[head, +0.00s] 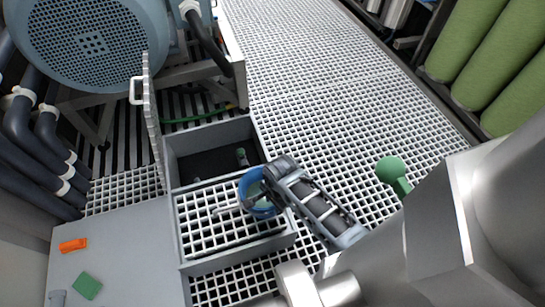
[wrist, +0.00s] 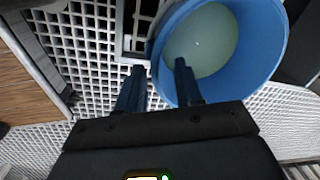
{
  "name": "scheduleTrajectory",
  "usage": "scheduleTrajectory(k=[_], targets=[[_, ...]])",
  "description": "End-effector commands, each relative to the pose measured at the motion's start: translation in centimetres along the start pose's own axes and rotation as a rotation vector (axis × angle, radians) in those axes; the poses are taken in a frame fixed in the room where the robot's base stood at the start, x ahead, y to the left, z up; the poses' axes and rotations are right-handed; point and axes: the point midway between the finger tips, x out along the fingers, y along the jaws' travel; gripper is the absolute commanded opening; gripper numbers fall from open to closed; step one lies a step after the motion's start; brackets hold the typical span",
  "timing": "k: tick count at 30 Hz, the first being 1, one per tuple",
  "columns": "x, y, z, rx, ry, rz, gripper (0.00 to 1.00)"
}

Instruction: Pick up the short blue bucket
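The short blue bucket (head: 244,187) stands on a white grating panel beside an open pit in the head view. In the wrist view the blue bucket (wrist: 262,45) fills the upper right, its mouth towards the camera and its inside pale grey-green. My gripper (wrist: 160,72) is at the bucket's near left rim. Its right finger overlaps the bucket's opening and its left finger is outside the wall. The fingers are apart, with part of the rim between them; I cannot tell whether they touch it. In the head view my gripper (head: 268,190) partly covers the bucket's right side.
A grey-framed pit (head: 205,160) opens behind the bucket, with a raised grating lid (head: 152,120) at its left. A green round-headed object (head: 391,170) stands on the right. An orange block (head: 73,245) and a green block (head: 87,286) lie on the grey surface at left.

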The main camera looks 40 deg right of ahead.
Motion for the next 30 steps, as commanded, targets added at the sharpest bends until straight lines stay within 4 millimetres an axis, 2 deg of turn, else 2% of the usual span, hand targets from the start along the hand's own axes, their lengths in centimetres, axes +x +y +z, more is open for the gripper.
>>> scheduleTrajectory(k=[1, 9, 20, 30], targets=[[1.6, 0.1, 0.1, 0.000, 0.000, 0.001, 0.36], [5.2, 0.0, 0.3, 0.000, 0.000, 0.000, 0.36], [5.5, -0.1, 0.3, 0.000, 0.000, -0.001, 0.35], [5.4, -0.1, 0.3, 0.000, 0.000, -0.001, 0.02]])
